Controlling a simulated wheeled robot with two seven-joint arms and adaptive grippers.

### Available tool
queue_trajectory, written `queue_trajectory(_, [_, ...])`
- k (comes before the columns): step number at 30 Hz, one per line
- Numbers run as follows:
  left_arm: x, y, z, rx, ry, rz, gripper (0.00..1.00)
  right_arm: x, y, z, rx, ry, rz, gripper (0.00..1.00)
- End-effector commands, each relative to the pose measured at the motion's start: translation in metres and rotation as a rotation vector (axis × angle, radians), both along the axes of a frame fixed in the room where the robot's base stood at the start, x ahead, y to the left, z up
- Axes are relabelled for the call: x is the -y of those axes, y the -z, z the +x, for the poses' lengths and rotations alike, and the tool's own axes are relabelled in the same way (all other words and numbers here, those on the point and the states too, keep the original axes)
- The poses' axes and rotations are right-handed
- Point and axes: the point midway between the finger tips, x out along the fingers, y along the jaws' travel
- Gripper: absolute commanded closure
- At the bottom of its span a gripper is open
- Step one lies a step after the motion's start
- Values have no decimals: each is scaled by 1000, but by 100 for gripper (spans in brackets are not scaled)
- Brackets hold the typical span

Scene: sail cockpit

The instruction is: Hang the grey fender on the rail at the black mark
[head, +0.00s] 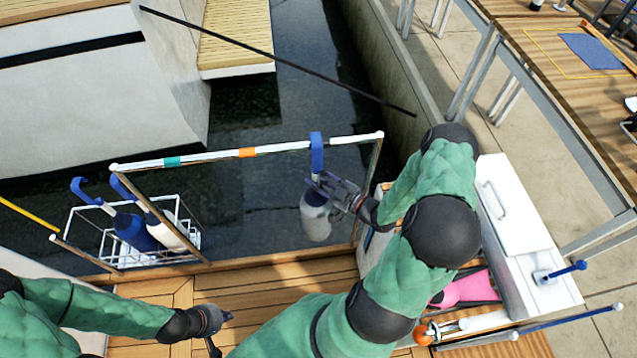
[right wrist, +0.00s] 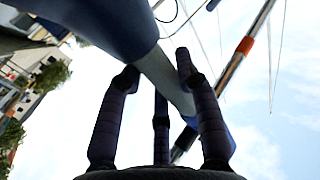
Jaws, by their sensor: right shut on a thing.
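The grey fender (head: 315,219) hangs upright with its blue hook (head: 316,152) at the white rail (head: 350,139), right of the orange mark. The hook's top shows just above the rail; I cannot tell if it bears weight. My right gripper (head: 322,184) is shut on the fender's neck, below the hook. In the right wrist view the fingers close around the pale neck (right wrist: 165,80), with the fender body (right wrist: 105,22) above. A dark band (right wrist: 184,142), likely the black mark, shows on the rail beside the hook (right wrist: 224,138). My left gripper (head: 222,331) is open and empty over the deck.
The rail also has a teal mark (head: 172,161) and an orange mark (head: 247,153). A white wire basket (head: 185,222) at left holds a blue fender (head: 134,230) and a white-and-navy one (head: 165,233). A white locker (head: 520,215) stands right. Water lies beyond the rail.

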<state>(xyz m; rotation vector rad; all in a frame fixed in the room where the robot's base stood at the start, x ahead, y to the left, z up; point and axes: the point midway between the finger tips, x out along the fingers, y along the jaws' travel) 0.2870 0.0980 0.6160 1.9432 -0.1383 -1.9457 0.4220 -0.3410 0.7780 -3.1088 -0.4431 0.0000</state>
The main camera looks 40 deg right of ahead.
Motion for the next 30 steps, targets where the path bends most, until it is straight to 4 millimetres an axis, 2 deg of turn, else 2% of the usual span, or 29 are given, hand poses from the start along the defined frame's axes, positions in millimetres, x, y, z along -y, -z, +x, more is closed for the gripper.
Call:
queue_trajectory(14, [0, 6, 0, 0, 0, 0, 100, 15, -1, 27, 4, 0, -2, 100])
queue_trajectory(30, [0, 35, 0, 0, 0, 0, 100, 15, 33, 27, 2, 1, -1, 100])
